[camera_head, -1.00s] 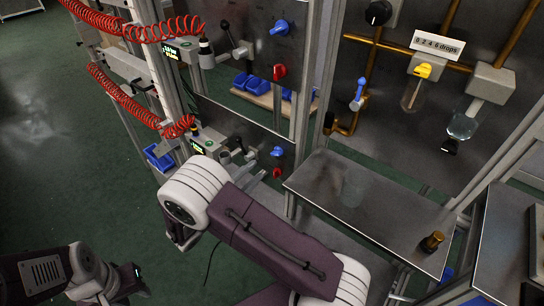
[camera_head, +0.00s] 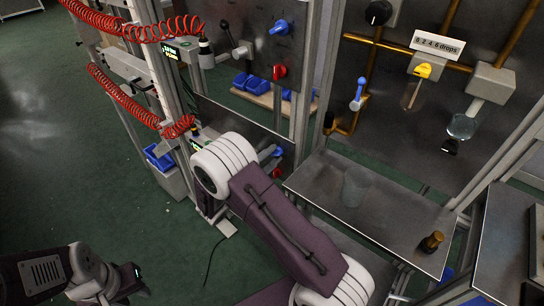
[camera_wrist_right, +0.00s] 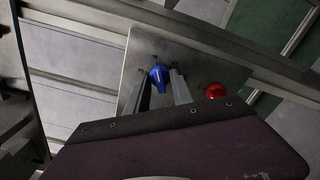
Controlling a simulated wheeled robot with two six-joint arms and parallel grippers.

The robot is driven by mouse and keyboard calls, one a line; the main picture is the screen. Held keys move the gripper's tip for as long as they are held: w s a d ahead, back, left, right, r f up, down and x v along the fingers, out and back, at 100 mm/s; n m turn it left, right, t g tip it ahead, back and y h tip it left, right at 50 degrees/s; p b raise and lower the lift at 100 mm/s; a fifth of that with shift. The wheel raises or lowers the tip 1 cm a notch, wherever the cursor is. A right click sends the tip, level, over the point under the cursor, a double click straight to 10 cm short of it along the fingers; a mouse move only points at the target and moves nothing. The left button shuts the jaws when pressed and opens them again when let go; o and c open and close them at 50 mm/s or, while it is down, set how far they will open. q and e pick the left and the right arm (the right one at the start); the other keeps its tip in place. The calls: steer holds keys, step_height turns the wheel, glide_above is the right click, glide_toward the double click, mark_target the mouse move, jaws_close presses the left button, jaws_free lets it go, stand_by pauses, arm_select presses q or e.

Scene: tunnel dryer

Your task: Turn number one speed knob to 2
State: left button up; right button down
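The lower steel panel carries a blue knob (camera_head: 278,152) with a red knob (camera_head: 276,172) below it. An upper panel has another blue knob (camera_head: 281,27) and red knob (camera_head: 280,72). In the right wrist view the blue knob (camera_wrist_right: 157,80) has a pale pointer line and sits between the two fingers of my right gripper (camera_wrist_right: 164,73). The fingers are apart; I cannot tell whether they touch it. The red knob (camera_wrist_right: 215,91) is to their right. In the head view my right forearm mostly hides this gripper. My left gripper (camera_head: 132,278) is low at left, its fingers unclear.
Red coiled hoses (camera_head: 120,100) hang at the left posts. Blue bins (camera_head: 250,84) sit behind the panels. A steel shelf (camera_head: 395,220) at right holds a beaker (camera_head: 354,185) and a small brown bottle (camera_head: 432,242). The green floor at left is clear.

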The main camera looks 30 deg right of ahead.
stand_by(0.3)
steer(key=shift+r+n+p, duration=0.1)
steer(key=shift+n+p, duration=0.75)
steer(key=shift+n, duration=0.25)
steer(key=n+p, duration=0.2)
steer(key=n, duration=0.1)
steer(key=shift+n, duration=0.3)
steer(key=n+p, duration=0.4)
steer(key=n, duration=0.2)
steer(key=n+p, duration=0.2)
steer(key=n, duration=0.4)
steer(key=shift+s+n+p, duration=0.1)
steer(key=shift+n+p, duration=0.2)
steer(key=n+p, duration=0.1)
steer(key=n, duration=0.4)
steer(key=shift+n, duration=0.3)
